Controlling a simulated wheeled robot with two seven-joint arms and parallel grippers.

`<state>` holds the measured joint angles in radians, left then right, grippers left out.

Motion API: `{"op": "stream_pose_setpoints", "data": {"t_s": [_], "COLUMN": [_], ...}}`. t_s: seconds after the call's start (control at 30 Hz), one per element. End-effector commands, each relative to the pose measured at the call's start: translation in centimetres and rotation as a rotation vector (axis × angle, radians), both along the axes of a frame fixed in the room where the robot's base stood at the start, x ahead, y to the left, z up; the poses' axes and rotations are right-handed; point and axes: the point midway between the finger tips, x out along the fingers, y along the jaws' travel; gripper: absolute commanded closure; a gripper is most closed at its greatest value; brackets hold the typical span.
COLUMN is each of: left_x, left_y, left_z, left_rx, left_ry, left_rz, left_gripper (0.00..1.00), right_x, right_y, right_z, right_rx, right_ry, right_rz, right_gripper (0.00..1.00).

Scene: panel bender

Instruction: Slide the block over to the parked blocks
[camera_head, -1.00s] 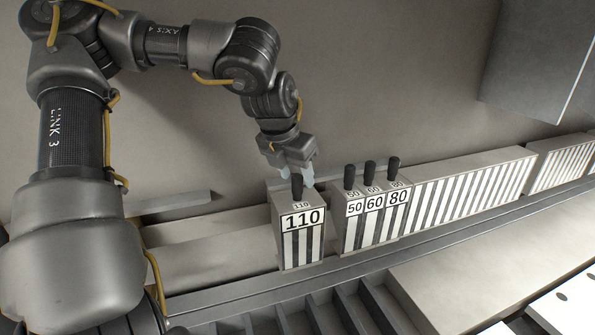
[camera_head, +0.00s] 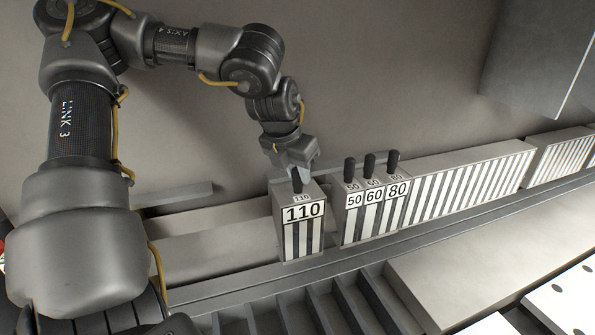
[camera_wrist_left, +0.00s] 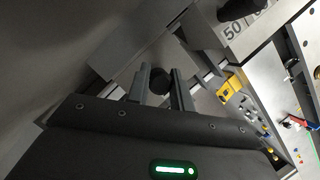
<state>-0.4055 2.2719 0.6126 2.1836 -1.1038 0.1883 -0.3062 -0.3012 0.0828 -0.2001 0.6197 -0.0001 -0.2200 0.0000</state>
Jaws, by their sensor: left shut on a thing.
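The block marked 110 (camera_head: 302,232) stands upright on the rail, with a black knob (camera_head: 297,185) on top. My left gripper (camera_head: 296,174) is above it, its fingers shut on the knob. In the left wrist view the knob (camera_wrist_left: 161,80) sits between the two fingers. The parked blocks marked 50, 60 and 80 (camera_head: 374,216) stand side by side to the right, each with a black knob. A narrow gap separates the 110 block from the 50 block. My right gripper is in neither view.
A long row of striped segments (camera_head: 470,187) continues right of the parked blocks. The rail (camera_head: 210,255) left of the 110 block is bare. Slotted dark dividers (camera_head: 315,312) lie in front. A grey box-like panel (camera_head: 540,55) hangs at upper right.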

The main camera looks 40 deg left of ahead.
Motion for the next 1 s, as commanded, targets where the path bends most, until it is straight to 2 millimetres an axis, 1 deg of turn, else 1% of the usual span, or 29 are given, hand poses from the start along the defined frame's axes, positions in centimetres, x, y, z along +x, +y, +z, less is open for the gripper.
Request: {"op": "stream_pose_setpoints", "data": {"t_s": [0.23,0.5,0.8,1.0], "left_x": [0.4,2.3,4.2,4.7], "left_y": [-0.2,-1.1,-2.1,-2.4], "left_z": [0.0,0.1,0.4,0.4], "left_rx": [0.002,0.003,0.002,0.001], "left_ry": [-0.001,-0.003,-0.003,-0.004], "left_rz": [0.002,0.002,0.002,0.001], "left_gripper": [1.0,1.0,1.0,1.0], "right_x": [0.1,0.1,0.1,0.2], "right_y": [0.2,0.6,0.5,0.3], "right_z": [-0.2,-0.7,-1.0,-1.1], "right_rx": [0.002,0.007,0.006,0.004], "right_ry": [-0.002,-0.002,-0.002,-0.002], "right_rz": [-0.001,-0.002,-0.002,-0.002], "right_gripper": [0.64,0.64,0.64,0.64]}}
